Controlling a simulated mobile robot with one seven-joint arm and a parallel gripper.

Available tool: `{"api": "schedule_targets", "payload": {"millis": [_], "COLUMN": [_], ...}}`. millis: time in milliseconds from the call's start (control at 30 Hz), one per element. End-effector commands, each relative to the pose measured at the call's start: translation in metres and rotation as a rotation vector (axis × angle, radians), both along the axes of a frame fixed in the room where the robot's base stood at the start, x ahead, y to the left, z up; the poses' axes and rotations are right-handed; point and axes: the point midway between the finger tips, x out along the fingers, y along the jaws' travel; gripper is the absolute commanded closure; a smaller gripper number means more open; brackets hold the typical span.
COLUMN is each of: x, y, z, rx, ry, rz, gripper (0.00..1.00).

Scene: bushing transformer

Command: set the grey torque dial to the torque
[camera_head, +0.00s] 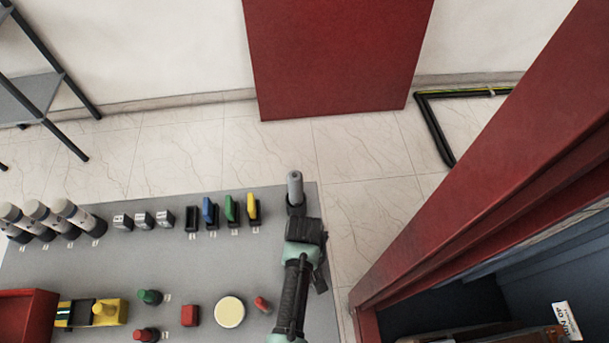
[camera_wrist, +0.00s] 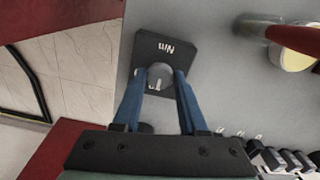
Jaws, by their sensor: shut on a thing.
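The grey torque dial (camera_wrist: 160,77) shows in the wrist view as a round knob on a black plate (camera_wrist: 165,48) marked "Nm". My gripper (camera_wrist: 166,74) has its two blue fingers on either side of the dial and is shut on it. The dial's pointer and scale are too small and covered to read. In the head view my arm hangs over the right end of the grey panel (camera_head: 200,262) and hides the dial.
Blue, green and yellow switches (camera_head: 230,209) stand left of my arm. A cream round button (camera_head: 230,312) and a small red knob (camera_head: 262,305) are at lower left. A red cabinet frame (camera_head: 470,190) rises to the right, with some floor between.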

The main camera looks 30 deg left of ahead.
Motion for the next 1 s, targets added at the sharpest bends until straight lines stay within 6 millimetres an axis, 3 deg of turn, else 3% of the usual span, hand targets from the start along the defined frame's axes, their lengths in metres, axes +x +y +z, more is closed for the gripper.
{"api": "schedule_targets", "payload": {"millis": [1000], "x": [0.0012], "y": [0.0005], "z": [0.0013], "rx": [0.001], "ry": [-0.002], "rz": [-0.918], "gripper": [1.00]}}
